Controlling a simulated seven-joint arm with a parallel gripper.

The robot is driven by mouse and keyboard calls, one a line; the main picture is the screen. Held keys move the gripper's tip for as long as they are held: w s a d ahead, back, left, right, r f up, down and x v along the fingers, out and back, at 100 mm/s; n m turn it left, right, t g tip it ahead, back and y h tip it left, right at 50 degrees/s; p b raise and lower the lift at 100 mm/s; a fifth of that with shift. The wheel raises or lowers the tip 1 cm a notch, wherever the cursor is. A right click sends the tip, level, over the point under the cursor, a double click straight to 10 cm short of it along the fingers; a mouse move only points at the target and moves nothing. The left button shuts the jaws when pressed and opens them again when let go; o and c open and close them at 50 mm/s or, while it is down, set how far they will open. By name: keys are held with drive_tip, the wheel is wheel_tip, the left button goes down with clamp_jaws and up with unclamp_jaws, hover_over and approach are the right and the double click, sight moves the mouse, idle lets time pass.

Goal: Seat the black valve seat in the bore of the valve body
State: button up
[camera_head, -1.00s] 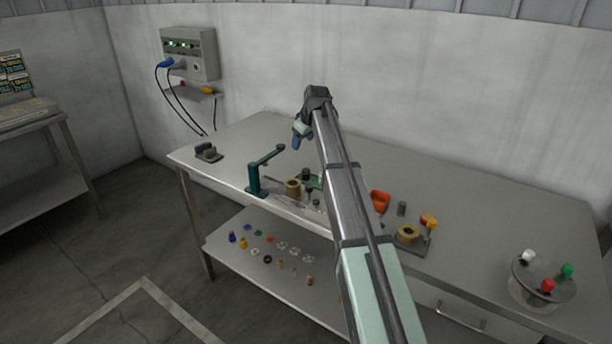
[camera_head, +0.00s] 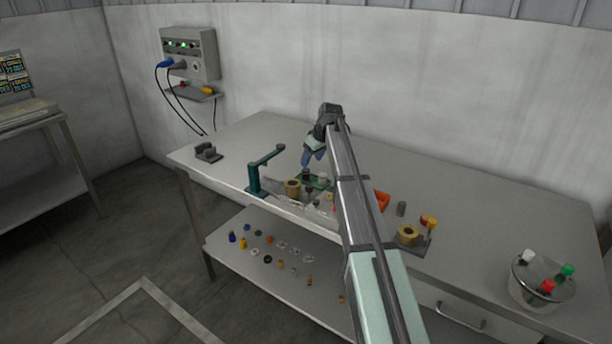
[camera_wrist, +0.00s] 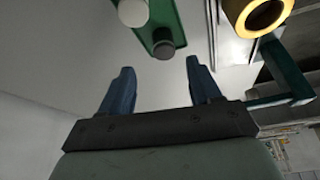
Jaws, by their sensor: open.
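A small black round piece, which looks like the black valve seat (camera_wrist: 163,42), stands on a green tray (camera_wrist: 178,22) beside a white piece (camera_wrist: 132,12). The tray also shows in the head view (camera_head: 325,183). A brass cylinder with an open dark bore, which looks like the valve body (camera_head: 293,189), stands left of the tray; it shows at the wrist view's upper right (camera_wrist: 238,8). My gripper (camera_head: 306,168) is just over the tray's far side. In the wrist view, its blue fingers (camera_wrist: 159,82) are apart and empty, with the black piece ahead of them, not between them.
A teal lever press (camera_head: 253,180) stands just left of the brass cylinder. To the right are an orange bin (camera_head: 382,200), a grey cylinder (camera_head: 401,208) and another brass ring (camera_head: 408,233) on a grey base.

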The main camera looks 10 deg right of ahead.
sight(306, 170)
drive_tip(key=shift+s+x, duration=0.2)
drive_tip(key=shift+x, duration=2.6)
drive_tip(key=shift+a, duration=0.2)
drive_tip(key=c, duration=1.1)
drive_tip(key=shift+c, duration=0.2)
wheel_tip(306, 170, up, 9)
drive_tip(key=s+a+r, duration=0.4)
drive_tip(key=s+a, duration=0.2)
drive_tip(key=s, duration=0.4)
drive_tip(key=shift+m, duration=0.3)
drive_tip(key=shift+w+a+f, duration=0.1)
drive_tip(key=shift+f, duration=2.15)
drive_tip(key=shift+a+f, duration=0.15)
drive_tip(key=shift+f, duration=2.05)
